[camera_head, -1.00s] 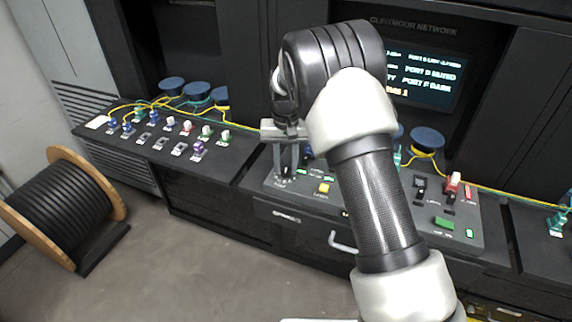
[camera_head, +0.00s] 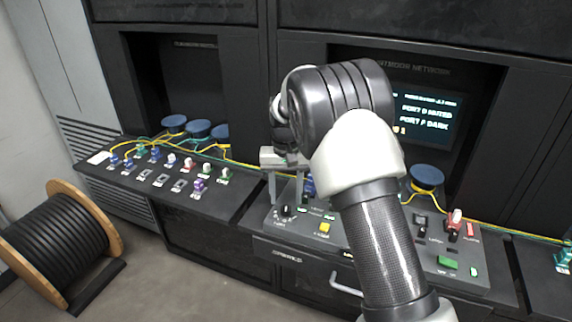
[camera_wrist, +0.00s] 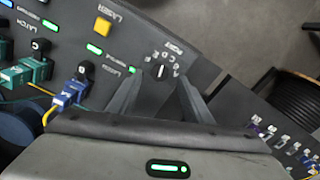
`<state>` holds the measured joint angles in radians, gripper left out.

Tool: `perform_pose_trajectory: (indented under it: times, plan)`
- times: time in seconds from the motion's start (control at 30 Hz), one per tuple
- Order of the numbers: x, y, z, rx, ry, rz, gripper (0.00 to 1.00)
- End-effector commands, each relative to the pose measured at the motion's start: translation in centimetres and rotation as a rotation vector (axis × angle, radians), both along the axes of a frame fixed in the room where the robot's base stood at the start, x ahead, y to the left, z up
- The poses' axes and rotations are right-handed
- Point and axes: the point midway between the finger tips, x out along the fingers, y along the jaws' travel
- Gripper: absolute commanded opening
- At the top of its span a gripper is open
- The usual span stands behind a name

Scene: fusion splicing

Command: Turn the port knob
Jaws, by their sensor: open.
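The port knob (camera_head: 286,210) is a small black dial on the sloped console's left end. In the wrist view the knob (camera_wrist: 160,72) has a white pointer line and letters around it, with the label PORT beside it. My gripper (camera_head: 286,199) is open, pointing down over the knob. In the wrist view the fingertips of my gripper (camera_wrist: 159,79) lie on either side of the knob, with gaps to it. I cannot tell whether the tips are level with the knob or just above it.
A yellow button (camera_head: 324,228) sits right of the knob. Blue and teal connectors with cables (camera_wrist: 70,95) stand nearby on the console. A screen (camera_head: 425,118) behind shows port states. A left shelf holds several coloured connectors (camera_head: 172,160). A cable reel (camera_head: 65,245) stands on the floor.

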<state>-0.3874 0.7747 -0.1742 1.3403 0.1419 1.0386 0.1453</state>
Motion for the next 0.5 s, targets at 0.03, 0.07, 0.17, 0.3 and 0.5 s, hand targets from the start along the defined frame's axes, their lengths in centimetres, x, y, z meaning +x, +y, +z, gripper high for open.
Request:
perform_pose_trajectory:
  times: [0.03,0.07,0.17,0.3,0.5]
  plan:
    - [0.1,0.0,1.4,0.002,-0.006,0.0,0.46]
    - [0.1,0.0,2.2,0.002,-0.006,0.0,0.46]
    - [0.1,0.0,4.7,0.001,-0.006,0.0,0.46]
    - [0.1,0.0,8.1,0.002,-0.006,-0.001,0.46]
    - [0.1,0.0,11.9,0.0,-0.005,0.0,0.46]
